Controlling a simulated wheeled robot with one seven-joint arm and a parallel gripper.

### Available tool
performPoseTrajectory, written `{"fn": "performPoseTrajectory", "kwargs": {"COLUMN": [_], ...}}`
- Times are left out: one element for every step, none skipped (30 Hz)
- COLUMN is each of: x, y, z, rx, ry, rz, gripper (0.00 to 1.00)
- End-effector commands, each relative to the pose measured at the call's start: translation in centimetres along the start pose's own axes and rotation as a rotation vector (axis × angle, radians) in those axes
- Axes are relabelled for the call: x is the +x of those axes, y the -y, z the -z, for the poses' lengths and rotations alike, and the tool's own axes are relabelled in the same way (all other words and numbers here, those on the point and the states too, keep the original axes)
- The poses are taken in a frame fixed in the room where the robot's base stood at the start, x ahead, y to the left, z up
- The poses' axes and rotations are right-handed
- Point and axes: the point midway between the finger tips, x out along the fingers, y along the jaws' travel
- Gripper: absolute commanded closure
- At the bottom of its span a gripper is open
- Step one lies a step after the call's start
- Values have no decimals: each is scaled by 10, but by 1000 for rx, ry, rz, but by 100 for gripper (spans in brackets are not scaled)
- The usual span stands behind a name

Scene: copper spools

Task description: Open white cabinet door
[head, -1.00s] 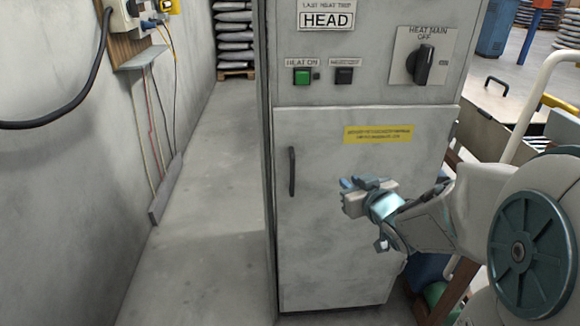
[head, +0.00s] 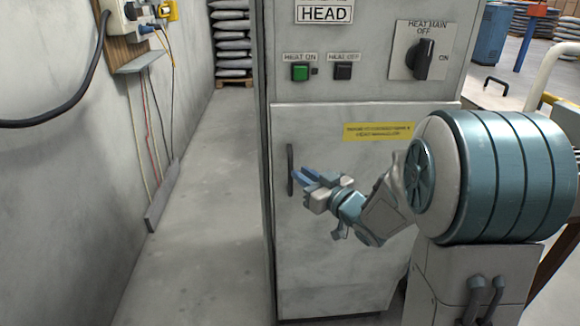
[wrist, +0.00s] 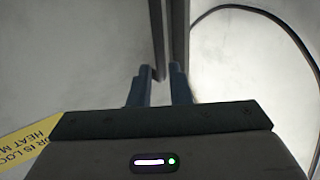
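The white cabinet door (head: 330,245) is closed flush on the front of the grey-white cabinet. Its dark vertical handle (head: 290,170) is near the door's left edge. My gripper (head: 308,180) is just right of the handle in the head view, its blue fingers pointing at it. In the wrist view, the two fingers (wrist: 160,88) are parted, with dark upright strips between and beyond the tips. I cannot tell which strip is the handle, or whether a finger touches it.
Above the door are a green button (head: 300,72), a dark button (head: 343,71) and a rotary switch (head: 426,60). A yellow label (head: 379,132) is on the door. The floor (head: 200,220) left of the cabinet is clear up to the wall (head: 60,200).

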Motion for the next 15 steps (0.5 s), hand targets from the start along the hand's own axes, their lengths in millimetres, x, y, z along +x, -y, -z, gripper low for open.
{"fn": "performPoseTrajectory", "kwargs": {"x": [12, 17, 24, 30, 34, 39, 43, 46, 50, 52, 53, 55, 56, 56, 57], "y": [1, 1, 1, 1, 1, 0, 1, 1, 0, 0, 0, 0, 0, 0, 0], "z": [0, -1, 0, 0, -1, 0, 0, 0, 0, 0, 0, 0, 0, 0, 0], "rx": [0, 0, -1, 0, 0, -1, -1, 0, 0, 0, 0, 0, 0, 0, 0], "ry": [1, 1, 0, 1, 1, 0, 0, 0, 0, 1, 1, 1, 1, 1, 1], "rz": [3, 3, 3, 2, 2, 2, 2, 1, 0, 0, 0, -1, -1, -1, -1], "gripper": [83, 83, 83, 83, 83, 83, 83, 83, 83, 83, 83, 83, 83, 83, 83]}}
